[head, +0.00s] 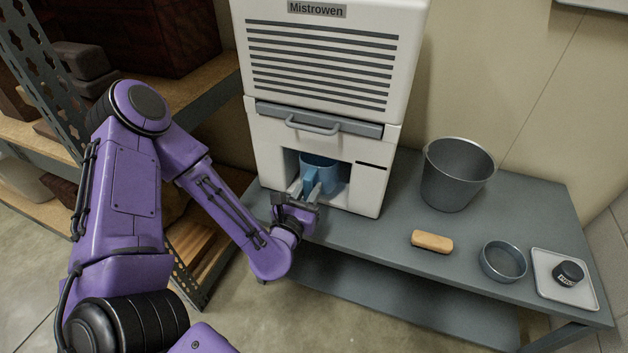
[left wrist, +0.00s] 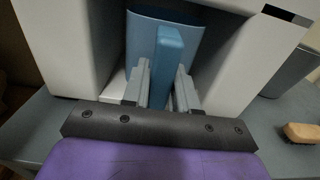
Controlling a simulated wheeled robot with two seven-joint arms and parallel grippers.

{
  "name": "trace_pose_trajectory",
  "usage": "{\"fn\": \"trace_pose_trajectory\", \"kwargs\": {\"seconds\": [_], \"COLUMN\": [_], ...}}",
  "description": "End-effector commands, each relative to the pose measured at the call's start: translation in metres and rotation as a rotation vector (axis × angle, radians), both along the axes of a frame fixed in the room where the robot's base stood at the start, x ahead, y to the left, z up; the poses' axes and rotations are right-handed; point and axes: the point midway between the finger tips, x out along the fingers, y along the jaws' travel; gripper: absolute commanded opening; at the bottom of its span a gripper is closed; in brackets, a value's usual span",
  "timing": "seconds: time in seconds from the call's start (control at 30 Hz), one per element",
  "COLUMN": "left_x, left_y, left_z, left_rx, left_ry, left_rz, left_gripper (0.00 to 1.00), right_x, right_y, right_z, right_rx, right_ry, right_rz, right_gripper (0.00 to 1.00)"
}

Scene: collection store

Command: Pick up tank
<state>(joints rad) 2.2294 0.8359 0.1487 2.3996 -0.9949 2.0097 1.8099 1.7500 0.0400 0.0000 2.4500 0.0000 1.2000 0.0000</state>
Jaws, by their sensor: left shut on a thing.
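The blue tank (head: 317,168) sits in the lower opening of the white machine labelled Mistrowen (head: 270,150). It has a blue handle that sticks out toward me. My left gripper (head: 309,188) reaches into the opening and is shut on this handle. In the left wrist view the tank (left wrist: 140,42) stands behind its handle, with the fingers of my left gripper (left wrist: 163,88) on either side of it. The tank's lower part is hidden by the fingers and the handle. My right gripper is not in view.
The machine stands on a grey table (head: 385,240). Shelving (head: 190,95) stands at the left.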

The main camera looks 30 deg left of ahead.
Motion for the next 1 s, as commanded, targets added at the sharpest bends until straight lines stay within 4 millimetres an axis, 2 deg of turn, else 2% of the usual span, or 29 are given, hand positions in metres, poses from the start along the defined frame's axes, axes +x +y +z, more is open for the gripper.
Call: {"fn": "trace_pose_trajectory", "kwargs": {"seconds": [0.17,0.2,0.5,0.73,1.0], "left_x": [-0.030,-0.037,-0.082,-0.106,-0.121], "left_y": [-0.007,-0.009,-0.019,-0.025,-0.030], "left_z": [0.000,0.004,0.004,0.001,0.000], "left_rx": [-0.004,0.000,-0.004,-0.003,-0.004], "left_ry": [0.002,0.003,0.007,0.005,0.004], "left_rz": [-0.001,-0.002,0.001,0.003,-0.001], "left_gripper": [0.00,0.00,0.00,0.00,0.00], "right_x": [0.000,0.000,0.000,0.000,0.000], "right_y": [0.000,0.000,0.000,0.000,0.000], "right_z": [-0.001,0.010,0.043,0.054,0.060], "right_rx": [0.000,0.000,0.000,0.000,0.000], "right_ry": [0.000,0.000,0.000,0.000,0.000], "right_rz": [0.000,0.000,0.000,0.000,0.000], "right_gripper": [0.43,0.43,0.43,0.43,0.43]}}
